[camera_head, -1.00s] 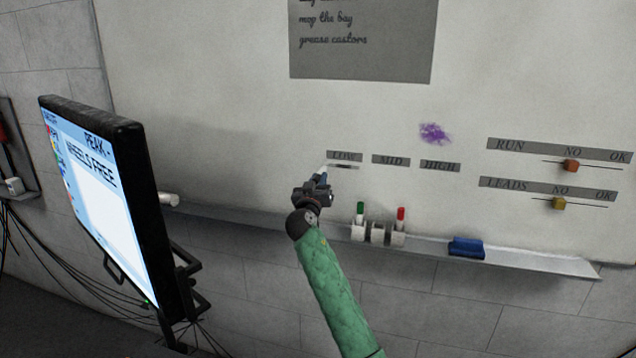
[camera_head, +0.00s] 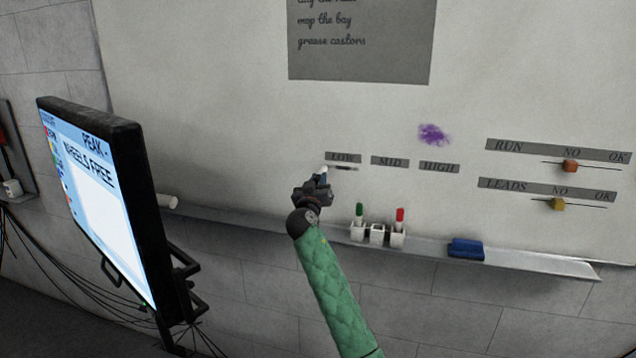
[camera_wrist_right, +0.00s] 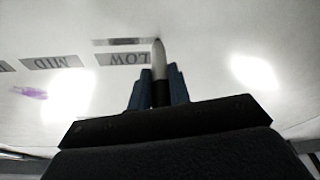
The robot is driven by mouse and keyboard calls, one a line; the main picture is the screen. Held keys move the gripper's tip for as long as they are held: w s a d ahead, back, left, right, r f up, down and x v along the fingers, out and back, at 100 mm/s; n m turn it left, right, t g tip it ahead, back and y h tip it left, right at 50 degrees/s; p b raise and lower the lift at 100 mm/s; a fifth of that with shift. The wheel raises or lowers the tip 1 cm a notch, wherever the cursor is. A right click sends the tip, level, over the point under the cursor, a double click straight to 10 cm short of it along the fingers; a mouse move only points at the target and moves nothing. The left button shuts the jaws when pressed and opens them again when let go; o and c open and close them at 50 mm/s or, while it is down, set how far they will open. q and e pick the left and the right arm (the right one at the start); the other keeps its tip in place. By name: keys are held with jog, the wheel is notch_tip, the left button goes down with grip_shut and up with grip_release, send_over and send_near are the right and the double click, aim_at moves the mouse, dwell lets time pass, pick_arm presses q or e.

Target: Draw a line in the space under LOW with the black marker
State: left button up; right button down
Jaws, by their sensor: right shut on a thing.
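The LOW label (camera_head: 343,157) is a grey strip on the whiteboard, left of MID and HIGH. A short dark line (camera_head: 345,168) lies just under it; the line also shows in the right wrist view (camera_wrist_right: 120,41), where the lettering is upside down. My right gripper (camera_head: 322,182) is shut on the marker (camera_wrist_right: 159,62), which has a pale body and a dark part between the blue fingers. The marker's front end is at the board, near the line's left end in the head view. Whether its tip touches the board is unclear. My left gripper is out of view.
The MID (camera_head: 390,161) and HIGH (camera_head: 439,168) labels are to the right, below a purple smudge (camera_head: 433,134). Below, the ledge (camera_head: 530,260) carries green and red markers in holders (camera_head: 397,239) and a blue eraser (camera_head: 466,248). A monitor (camera_head: 110,200) stands at left.

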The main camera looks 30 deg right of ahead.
jog(key=shift+s+d, duration=0.1)
jog(key=shift+s+d, duration=0.3)
jog(key=shift+s, duration=0.15)
jog(key=shift+d+b, duration=0.1)
jog(key=shift+b, duration=0.2)
jog(key=shift+s+d, duration=0.4)
jog(key=shift+s, duration=0.1)
jog(key=shift+s+d, duration=0.1)
jog(key=shift+s+d+b, duration=0.35)
jog(key=shift+d+b, duration=0.05)
dwell(0.3)
jog(key=shift+s+d, duration=0.45)
jog(key=shift+s, duration=0.2)
